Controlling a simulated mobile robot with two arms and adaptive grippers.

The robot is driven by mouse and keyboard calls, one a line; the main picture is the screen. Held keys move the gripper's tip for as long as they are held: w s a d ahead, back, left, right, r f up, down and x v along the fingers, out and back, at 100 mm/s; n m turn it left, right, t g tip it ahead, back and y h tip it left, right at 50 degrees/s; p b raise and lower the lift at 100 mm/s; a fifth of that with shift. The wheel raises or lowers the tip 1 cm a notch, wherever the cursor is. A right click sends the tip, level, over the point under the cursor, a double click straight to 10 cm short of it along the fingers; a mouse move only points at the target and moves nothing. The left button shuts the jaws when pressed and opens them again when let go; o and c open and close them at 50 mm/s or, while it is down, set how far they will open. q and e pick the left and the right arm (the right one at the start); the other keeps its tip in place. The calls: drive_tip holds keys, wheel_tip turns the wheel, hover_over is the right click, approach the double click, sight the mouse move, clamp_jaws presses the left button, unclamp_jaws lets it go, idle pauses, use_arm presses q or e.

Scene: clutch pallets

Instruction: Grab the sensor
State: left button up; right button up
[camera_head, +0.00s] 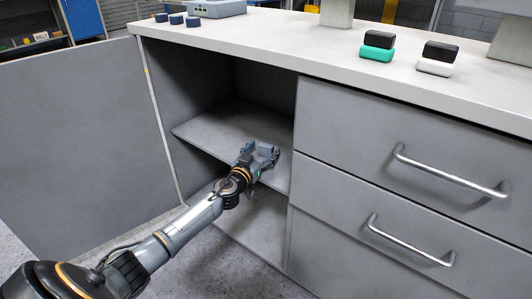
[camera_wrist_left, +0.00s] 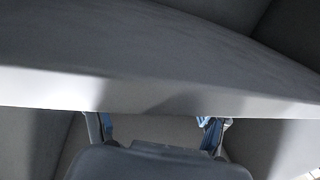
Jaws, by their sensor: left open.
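My left gripper (camera_head: 259,153) is open at the front of the middle shelf (camera_head: 215,130) inside the open cabinet. In the head view its fingers show over the shelf board, with nothing seen between them. In the left wrist view the gripper (camera_wrist_left: 156,122) shows two spread fingers, and the shelf's pale front edge (camera_wrist_left: 150,90) hides their tips. I cannot pick out a sensor for certain. On the countertop stand a black-and-green block (camera_head: 377,46) and a black-and-white block (camera_head: 437,58). My right gripper is out of view.
The cabinet door (camera_head: 80,140) stands open at the left. Drawers with metal handles (camera_head: 450,172) are at the right. The visible part of the shelf looks bare.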

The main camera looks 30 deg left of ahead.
use_arm(q)
drive_tip(key=shift+w+a, duration=0.1)
drive_tip(key=shift+w, duration=0.6)
drive_tip(key=c, duration=1.2)
drive_tip(key=shift+r, duration=0.1)
drive_tip(key=shift+c, duration=0.2)
